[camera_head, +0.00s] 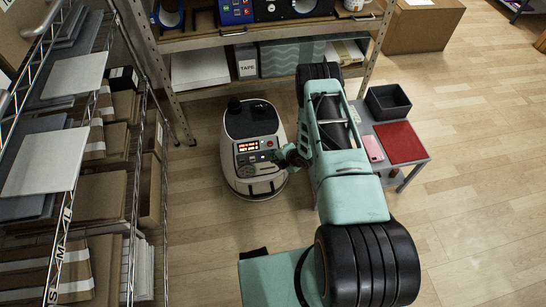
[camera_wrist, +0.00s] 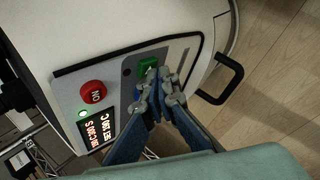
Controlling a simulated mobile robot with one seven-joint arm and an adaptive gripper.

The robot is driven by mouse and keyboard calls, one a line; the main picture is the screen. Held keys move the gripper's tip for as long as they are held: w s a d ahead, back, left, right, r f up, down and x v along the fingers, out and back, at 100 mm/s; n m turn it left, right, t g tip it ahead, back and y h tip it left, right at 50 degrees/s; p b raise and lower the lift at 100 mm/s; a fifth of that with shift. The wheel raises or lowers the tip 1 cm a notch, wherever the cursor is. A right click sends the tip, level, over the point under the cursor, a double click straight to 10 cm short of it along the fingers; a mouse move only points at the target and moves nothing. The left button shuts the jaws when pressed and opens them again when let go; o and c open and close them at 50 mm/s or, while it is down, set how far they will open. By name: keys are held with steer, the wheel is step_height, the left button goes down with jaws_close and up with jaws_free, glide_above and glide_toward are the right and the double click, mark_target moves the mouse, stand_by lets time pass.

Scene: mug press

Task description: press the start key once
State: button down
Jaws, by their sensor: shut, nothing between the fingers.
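The white rounded mug press (camera_head: 240,177) stands on the floor with its control panel facing up. In the wrist view its grey panel (camera_wrist: 70,75) carries a red button (camera_wrist: 93,92), a lit green lamp (camera_wrist: 82,114), a red-lettered display (camera_wrist: 97,130) and a green key (camera_wrist: 148,64). A blue patch beside the green key is mostly hidden by my fingers. My gripper (camera_wrist: 160,80) is shut and empty, its tips at the green key's near edge. I cannot tell whether they touch it. No label on the green key is readable. In the head view my arm covers part of the press's right side.
A black handle (camera_wrist: 232,78) sticks out from the press's side. A small grey table with a red mat (camera_head: 401,143), a pink phone (camera_head: 373,148) and a dark bin (camera_head: 388,102) stands right of my arm. Shelving (camera_head: 250,35) is behind, a loaded rack (camera_head: 140,190) at left.

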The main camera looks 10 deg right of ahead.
steer(key=shift+w, duration=0.2)
stand_by(0.3)
steer(key=shift+s, duration=0.1)
steer(key=shift+s+r+p, duration=0.2)
steer(key=shift+s+p, duration=0.15)
steer(key=shift+s, duration=0.45)
steer(key=s+p, duration=0.1)
steer(key=s, duration=0.1)
steer(key=s+r+p, duration=0.1)
steer(key=s, duration=0.1)
steer(key=shift+s+r+p, duration=0.1)
steer(key=shift+s+p, duration=0.2)
steer(key=shift+s, duration=0.1)
stand_by(0.5)
